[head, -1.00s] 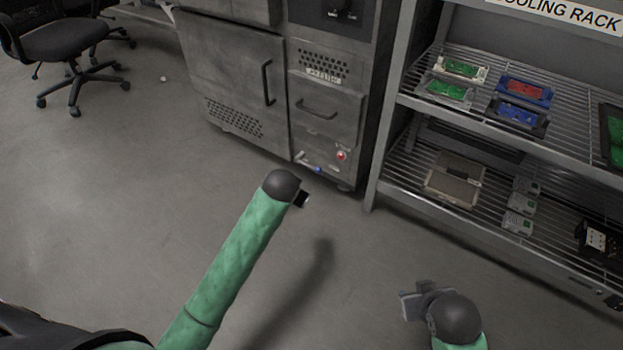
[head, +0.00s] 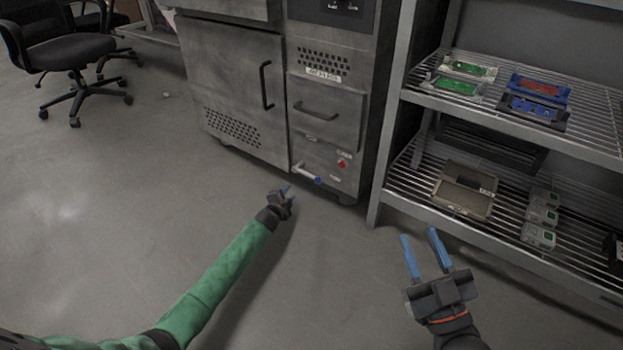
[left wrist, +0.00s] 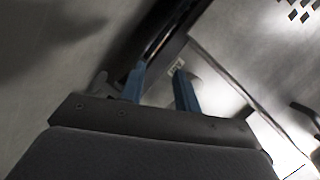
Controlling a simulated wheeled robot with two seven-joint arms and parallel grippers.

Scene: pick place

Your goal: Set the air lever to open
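The air lever (head: 307,173) is a short light handle with a blue end, low on the front of the grey metal machine (head: 330,130). My right gripper (head: 424,245) is open and empty, over the floor in front of the rack.
An office chair (head: 70,50) is at the upper left. The floor between my arms and the machine is clear.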

